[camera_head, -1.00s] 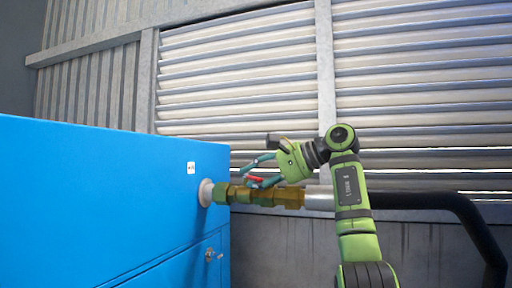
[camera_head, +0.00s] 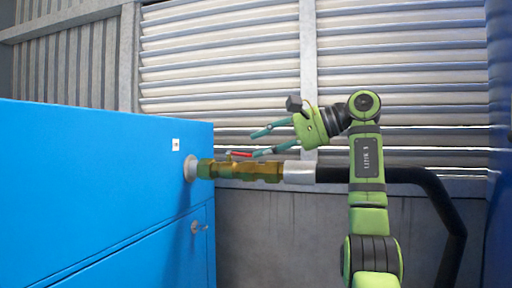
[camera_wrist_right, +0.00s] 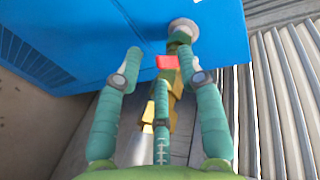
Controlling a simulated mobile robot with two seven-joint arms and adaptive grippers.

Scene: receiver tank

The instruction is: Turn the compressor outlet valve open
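The compressor outlet valve is a brass fitting (camera_head: 255,172) on a horizontal pipe from the blue cabinet's side. Its small red handle (camera_head: 240,154) lies along the top of the fitting, roughly parallel to the pipe. My right gripper (camera_head: 254,143) is open, just above and right of the handle, its fingers pointing left. The lower finger is close to the handle's right end; whether they touch I cannot tell. In the right wrist view the red handle (camera_wrist_right: 167,62) shows between the spread fingers, beyond the middle finger. My left gripper is not in view.
The blue cabinet (camera_head: 90,190) fills the left, with a small latch (camera_head: 198,228) on its front. A black pipe (camera_head: 425,180) runs right from the silver coupling (camera_head: 298,172) and bends down. Louvred wall panels (camera_head: 220,70) stand behind.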

